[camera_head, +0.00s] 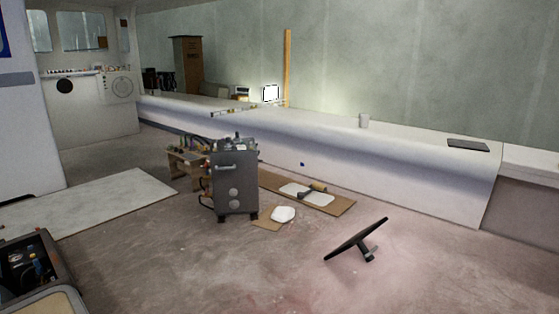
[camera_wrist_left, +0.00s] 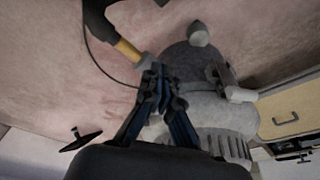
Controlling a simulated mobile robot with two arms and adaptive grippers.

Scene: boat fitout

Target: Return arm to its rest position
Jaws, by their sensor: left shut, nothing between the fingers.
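My left gripper (camera_wrist_left: 155,88) shows in the left wrist view, with its dark, blue-edged fingers closed together and nothing held between them. Just beyond the fingertips is a tan cylindrical piece (camera_wrist_left: 128,50) joined to a black part with a thin cable; I cannot tell whether the fingers touch it. Grey rounded and ribbed parts lie right of the fingers, and I cannot tell what they belong to. Neither gripper shows in the head view, and my right gripper is in no view.
A dark grey wheeled cabinet (camera_head: 235,185) stands mid-floor, with a brown board (camera_head: 335,207) and a white piece (camera_head: 283,214) beside it.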

